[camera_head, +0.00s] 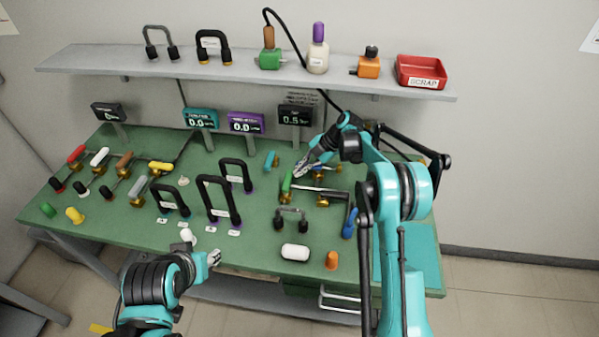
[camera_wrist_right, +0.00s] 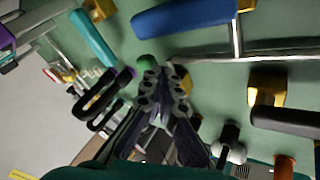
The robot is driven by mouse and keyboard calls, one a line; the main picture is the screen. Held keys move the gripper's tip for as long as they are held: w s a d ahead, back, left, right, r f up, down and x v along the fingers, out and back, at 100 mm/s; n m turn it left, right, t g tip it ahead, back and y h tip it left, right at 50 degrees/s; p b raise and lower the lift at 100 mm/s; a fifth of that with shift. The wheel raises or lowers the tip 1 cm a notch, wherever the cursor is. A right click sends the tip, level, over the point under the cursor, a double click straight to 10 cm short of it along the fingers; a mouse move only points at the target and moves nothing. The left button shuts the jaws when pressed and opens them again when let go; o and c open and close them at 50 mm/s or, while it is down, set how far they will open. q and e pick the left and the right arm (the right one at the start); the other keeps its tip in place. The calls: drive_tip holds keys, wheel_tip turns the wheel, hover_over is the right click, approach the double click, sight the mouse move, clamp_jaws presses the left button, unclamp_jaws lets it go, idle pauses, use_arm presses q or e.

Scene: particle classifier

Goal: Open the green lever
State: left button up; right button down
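The green lever (camera_head: 287,182) stands on a brass valve base on the green bench, right of the middle. In the right wrist view only a small green part (camera_wrist_right: 147,61) shows, just past the fingertips and partly hidden by them. My right gripper (camera_head: 298,170) is close above and beside the green lever; I cannot tell whether it touches. In the right wrist view its fingers (camera_wrist_right: 166,77) stand a little apart, with nothing seen held between them. My left gripper (camera_head: 214,257) is near the bench's front edge, far from the lever; its finger opening is unclear.
A teal lever (camera_head: 270,158), a blue lever (camera_head: 349,222) and a black lever (camera_head: 330,192) surround the green one. Black handles (camera_head: 218,198) stand to the left. A white cylinder (camera_head: 295,252) and an orange piece (camera_head: 332,260) lie in front. Displays (camera_head: 296,115) stand behind.

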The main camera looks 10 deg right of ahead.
drive_tip(key=v, duration=0.6)
drive_tip(key=shift+d+r, duration=0.15)
drive_tip(key=shift+d, duration=0.2)
drive_tip(key=shift+s, duration=0.2)
